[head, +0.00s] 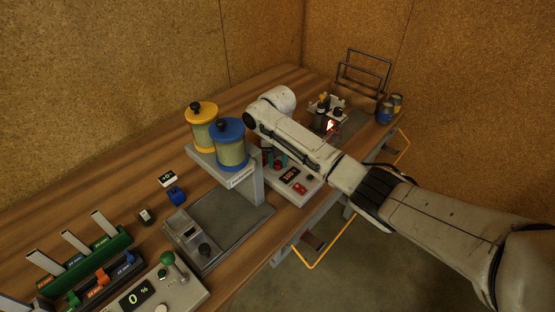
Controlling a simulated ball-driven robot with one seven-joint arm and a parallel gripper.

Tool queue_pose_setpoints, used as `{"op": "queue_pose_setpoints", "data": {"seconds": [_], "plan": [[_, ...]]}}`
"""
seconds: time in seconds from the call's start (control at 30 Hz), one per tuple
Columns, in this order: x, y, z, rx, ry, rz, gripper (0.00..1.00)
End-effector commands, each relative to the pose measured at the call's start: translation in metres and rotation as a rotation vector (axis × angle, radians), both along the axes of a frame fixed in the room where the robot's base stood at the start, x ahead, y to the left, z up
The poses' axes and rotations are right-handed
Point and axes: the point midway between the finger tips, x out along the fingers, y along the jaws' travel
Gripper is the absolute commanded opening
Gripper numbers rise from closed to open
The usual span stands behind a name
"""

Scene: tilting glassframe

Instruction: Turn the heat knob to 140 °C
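A pale control box has a dark display (289,174) with orange digits that seem to read 100, and a red button (300,188) beside it. I cannot clearly make out the heat knob; my arm covers the back part of this box. My arm reaches in from the right, with its wrist above the box. Small dark and teal parts just behind the display seem to be my gripper (275,159), low over the box. They are too small and shaded to show whether it is open or shut on anything.
A small device with a red glow (331,126) stands behind my forearm. Coloured racks (85,262) and a 0 % panel (137,295) are at front left.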

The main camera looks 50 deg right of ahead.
Motion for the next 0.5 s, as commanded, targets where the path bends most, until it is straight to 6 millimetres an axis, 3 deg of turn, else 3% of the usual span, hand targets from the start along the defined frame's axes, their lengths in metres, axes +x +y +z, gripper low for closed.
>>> {"op": "queue_pose_setpoints", "data": {"seconds": [0.23, 0.5], "plan": [[-0.0001, -0.0001, 0.0002, 0.000, 0.000, 0.000, 0.01], [-0.0002, -0.0002, 0.0008, 0.001, 0.001, -0.027, 0.00]]}}
